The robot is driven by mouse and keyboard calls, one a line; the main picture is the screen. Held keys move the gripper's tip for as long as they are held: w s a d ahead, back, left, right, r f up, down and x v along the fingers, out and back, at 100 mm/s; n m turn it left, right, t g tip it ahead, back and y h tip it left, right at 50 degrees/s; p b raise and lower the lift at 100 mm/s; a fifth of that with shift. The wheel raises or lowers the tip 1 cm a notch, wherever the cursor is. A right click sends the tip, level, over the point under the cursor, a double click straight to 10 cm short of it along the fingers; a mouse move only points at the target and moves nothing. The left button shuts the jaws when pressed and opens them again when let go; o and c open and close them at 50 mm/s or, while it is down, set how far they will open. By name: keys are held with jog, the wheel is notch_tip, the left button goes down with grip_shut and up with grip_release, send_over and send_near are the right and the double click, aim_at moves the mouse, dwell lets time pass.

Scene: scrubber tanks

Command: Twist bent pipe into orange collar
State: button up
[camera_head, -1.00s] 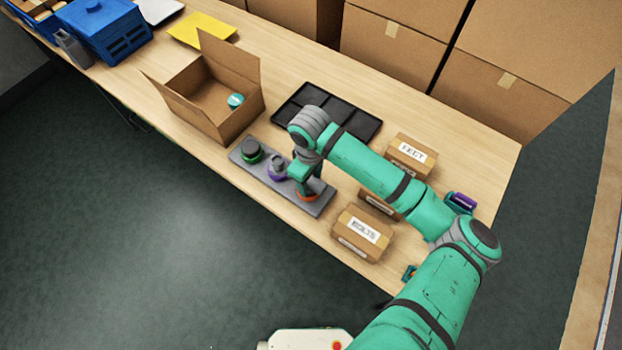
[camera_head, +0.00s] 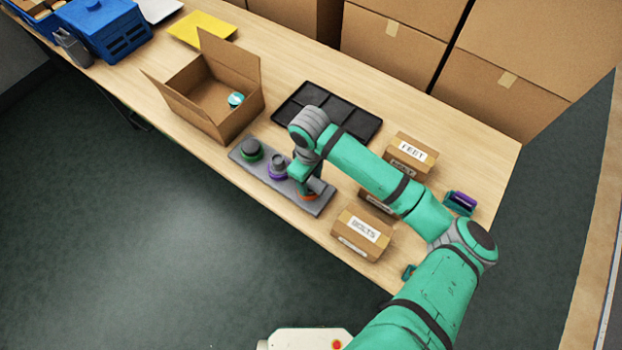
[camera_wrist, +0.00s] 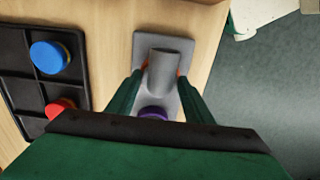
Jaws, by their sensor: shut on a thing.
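The bent pipe (camera_wrist: 163,72) is a grey tube between the fingers of my gripper (camera_wrist: 160,85) in the wrist view. My gripper is shut on it above the grey base plate (camera_head: 248,171). In the head view the pipe's grey end (camera_head: 317,186) sticks out to the right below my wrist. The orange collar (camera_head: 308,197) shows as a thin rim at the right end of the plate, directly under the pipe. In the wrist view only a sliver of orange shows beside the pipe. How deep the pipe sits in the collar is hidden.
A purple collar (camera_head: 277,171) with a grey part and a green collar (camera_head: 251,150) with a dark part share the plate. A black compartment tray (camera_head: 283,112) lies behind. An open carton (camera_head: 180,102) stands left. A BOLTS box (camera_head: 361,234) stands close on the right.

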jog(key=shift+m, duration=0.8)
jog(key=shift+m, duration=0.7)
jog(key=shift+m, duration=0.8)
jog(key=shift+a, duration=0.1)
jog(key=shift+s+m, duration=0.1)
jog(key=shift+m, duration=0.5)
